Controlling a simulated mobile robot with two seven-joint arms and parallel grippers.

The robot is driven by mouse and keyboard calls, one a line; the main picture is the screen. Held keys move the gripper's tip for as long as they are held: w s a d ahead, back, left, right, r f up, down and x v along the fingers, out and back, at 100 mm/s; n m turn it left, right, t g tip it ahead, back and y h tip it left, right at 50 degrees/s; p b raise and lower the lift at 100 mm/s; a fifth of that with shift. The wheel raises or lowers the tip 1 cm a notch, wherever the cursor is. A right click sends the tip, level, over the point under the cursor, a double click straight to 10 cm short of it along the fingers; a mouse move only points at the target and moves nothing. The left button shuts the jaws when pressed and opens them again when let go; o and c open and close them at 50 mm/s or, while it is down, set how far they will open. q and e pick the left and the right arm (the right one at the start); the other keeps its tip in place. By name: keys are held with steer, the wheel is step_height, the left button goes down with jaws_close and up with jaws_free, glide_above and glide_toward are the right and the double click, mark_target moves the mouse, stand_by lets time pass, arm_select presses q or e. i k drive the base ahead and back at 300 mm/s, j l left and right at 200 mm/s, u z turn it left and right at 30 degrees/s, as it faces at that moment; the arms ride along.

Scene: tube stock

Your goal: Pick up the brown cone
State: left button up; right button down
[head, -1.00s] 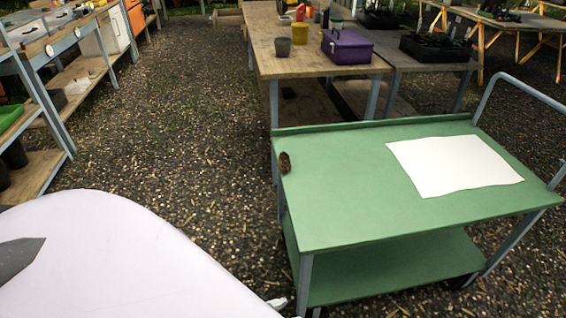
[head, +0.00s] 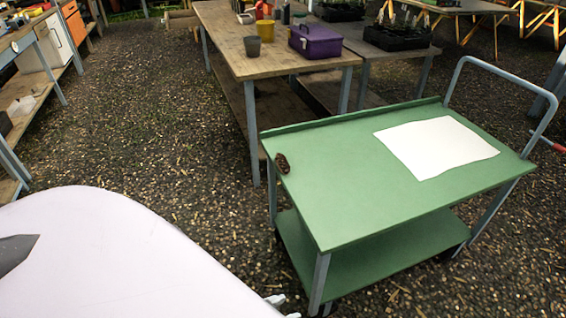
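The brown cone (head: 282,163) lies near the left edge of the green cart's top (head: 330,200). It looks small, dark and rough. A small pale piece with finger-like tips (head: 275,299) shows at the bottom edge beside my white body; I cannot tell whether it is part of a gripper. Neither gripper can be clearly made out, and nothing touches the cone.
A white sheet (head: 436,147) lies on the cart top, right of the cone. The cart has a lower shelf (head: 385,265) and a grey push handle (head: 500,66) on the right. A wooden table (head: 270,67) with a purple box (head: 315,41) stands behind. Gravel floor (head: 140,130) is open at left.

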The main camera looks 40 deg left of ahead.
mark_target(281, 162)
steer(key=k+j+z, duration=0.2)
steer(key=j, duration=0.15)
steer(key=j+z, duration=0.15)
steer(key=j, duration=0.25)
steer(key=j+z, duration=0.35)
steer(key=j, duration=0.4)
